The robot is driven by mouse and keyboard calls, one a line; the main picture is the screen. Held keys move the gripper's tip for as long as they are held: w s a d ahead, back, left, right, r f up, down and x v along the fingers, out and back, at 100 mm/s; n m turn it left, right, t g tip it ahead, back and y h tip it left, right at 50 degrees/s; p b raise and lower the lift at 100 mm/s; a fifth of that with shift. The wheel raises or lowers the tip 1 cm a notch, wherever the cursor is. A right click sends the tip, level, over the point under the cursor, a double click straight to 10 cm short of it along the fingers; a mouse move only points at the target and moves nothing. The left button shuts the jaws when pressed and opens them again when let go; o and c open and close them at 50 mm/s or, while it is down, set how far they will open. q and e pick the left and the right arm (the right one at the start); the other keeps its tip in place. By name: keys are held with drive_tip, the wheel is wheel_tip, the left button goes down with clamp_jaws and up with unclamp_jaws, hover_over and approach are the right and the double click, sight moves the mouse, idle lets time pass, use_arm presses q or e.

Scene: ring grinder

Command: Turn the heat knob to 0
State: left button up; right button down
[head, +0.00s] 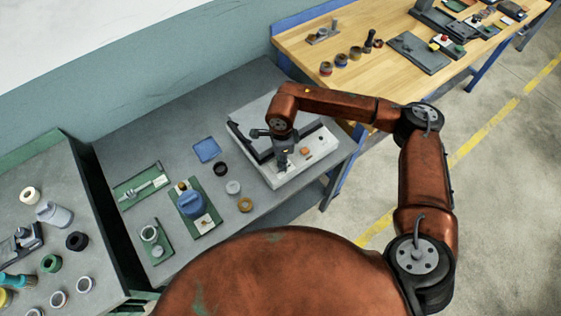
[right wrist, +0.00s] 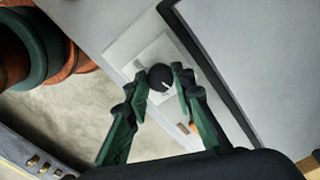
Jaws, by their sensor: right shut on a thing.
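The heat knob (right wrist: 159,76) is a round black knob with a white pointer mark, on a pale panel plate in the right wrist view. The mark points toward the lower right of that picture. My right gripper (right wrist: 160,82) is shut on the knob, with a green and black finger on each side. In the head view my right gripper (head: 281,161) reaches down onto the front panel of the grey-white machine (head: 285,180) and hides the knob. I cannot read the scale around the knob. My left gripper is in neither view.
An orange button (head: 304,151) sits on the machine's panel beside the gripper. A blue tray (head: 206,149), a black ring (head: 220,169) and a brass ring (head: 245,205) lie left of the machine. A wooden bench (head: 300,43) with several tools stands behind.

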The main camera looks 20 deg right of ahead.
drive_tip(key=shift+n+b, duration=0.9)
drive_tip(key=shift+n, duration=0.6)
drive_tip(key=c, duration=1.7)
unclamp_jaws()
drive_tip(key=shift+o, duration=0.2)
wheel_tip(320, 180, up, 12)
